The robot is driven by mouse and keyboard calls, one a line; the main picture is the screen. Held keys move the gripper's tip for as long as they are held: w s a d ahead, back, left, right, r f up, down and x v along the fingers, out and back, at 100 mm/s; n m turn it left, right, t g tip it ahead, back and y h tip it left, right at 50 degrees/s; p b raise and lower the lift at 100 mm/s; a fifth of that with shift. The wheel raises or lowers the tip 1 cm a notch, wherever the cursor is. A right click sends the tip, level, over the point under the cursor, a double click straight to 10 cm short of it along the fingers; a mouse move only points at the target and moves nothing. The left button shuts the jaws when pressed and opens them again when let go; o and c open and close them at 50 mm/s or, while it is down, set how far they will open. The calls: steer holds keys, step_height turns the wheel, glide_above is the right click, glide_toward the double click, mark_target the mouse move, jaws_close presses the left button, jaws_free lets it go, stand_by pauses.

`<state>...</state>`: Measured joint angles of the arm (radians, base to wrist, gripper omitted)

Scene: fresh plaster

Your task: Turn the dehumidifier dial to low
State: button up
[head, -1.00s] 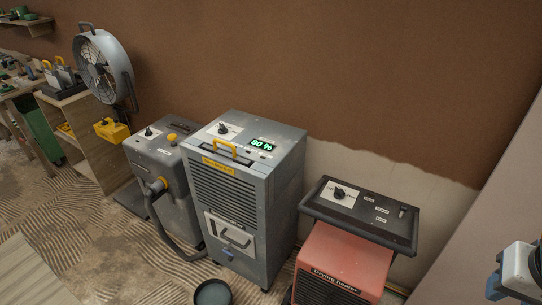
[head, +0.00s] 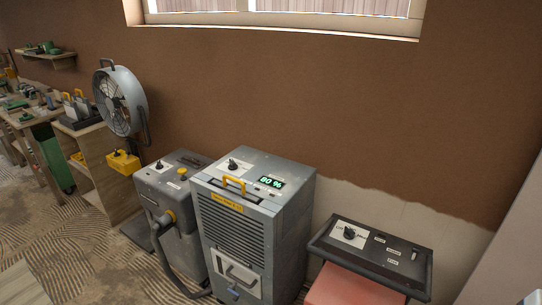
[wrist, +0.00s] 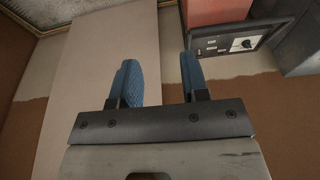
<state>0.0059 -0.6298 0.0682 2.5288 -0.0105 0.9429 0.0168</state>
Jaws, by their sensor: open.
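The dehumidifier (head: 245,235) is a grey cabinet with a green display reading 80 % and a yellow handle, in the middle of the head view. Its dial (head: 233,166) is a black knob on a white plate on top; the markings are too small to read. My gripper (wrist: 159,82) shows in the wrist view with two blue fingers spread apart and nothing between them. It is apart from the dehumidifier. The wrist view shows the drying heater's dial (wrist: 243,43) beyond the right finger, on a dark panel.
The red drying heater (head: 352,290) with its own dial stands right of the dehumidifier. A grey machine with a hose (head: 168,205) stands close on its left. A fan (head: 120,100) and shelves are farther left. A brown plastered wall (head: 290,90) rises behind.

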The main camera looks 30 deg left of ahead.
steer(key=w+a+r+n, duration=0.1)
steer(key=w+a+r, duration=0.2)
steer(key=w+a, duration=0.35)
steer(key=w+a+r+n, duration=0.1)
steer(key=w+a+r, duration=0.2)
steer(key=w, duration=0.6)
steer(key=w+a+r+n, duration=0.1)
steer(key=w+a+r, duration=0.25)
steer(key=w, duration=0.35)
steer(key=w+a+f+n+g, duration=0.1)
steer(key=w+a+n, duration=0.1)
steer(key=w+a, duration=0.75)
steer(key=w+a+n+g, duration=0.1)
steer(key=w+a+n, duration=0.1)
steer(key=w+a, duration=0.8)
steer(key=n, duration=0.5)
glide_above(232, 160)
steer(key=shift+g, duration=0.3)
steer(key=f, duration=2)
steer(key=shift+d+f, duration=0.35)
steer(key=shift+d, duration=0.05)
steer(key=shift+s+a+f, duration=0.15)
steer(key=shift+a, duration=0.15)
